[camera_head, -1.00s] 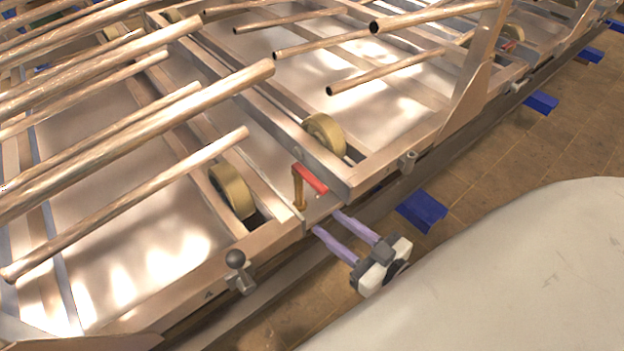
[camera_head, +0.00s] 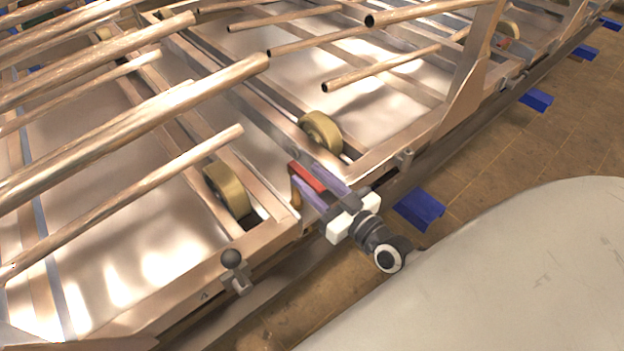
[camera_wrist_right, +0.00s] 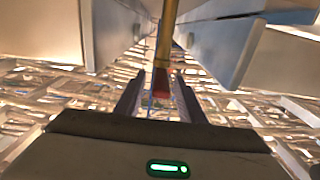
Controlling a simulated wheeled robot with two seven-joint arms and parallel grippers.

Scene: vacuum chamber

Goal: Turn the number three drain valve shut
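A valve with a red lever handle (camera_head: 310,177) and a brass stem (camera_head: 295,196) stands at the frame's edge near the middle of the head view. I cannot read a number on it. My right gripper (camera_head: 304,168) has its two purple fingers reaching along either side of the red handle. The fingers look apart, and I cannot tell whether they touch it. In the right wrist view the red handle (camera_wrist_right: 161,80) and brass stem (camera_wrist_right: 166,40) lie between the dark fingers (camera_wrist_right: 160,97). My left gripper is not in view.
Copper-coloured pipes (camera_head: 130,125) cross above the metal frame at left. Brass wheels (camera_head: 226,188) sit beside the valve. Another red part (camera_head: 503,42) shows farther back. Blue blocks (camera_head: 419,208) lie along the floor.

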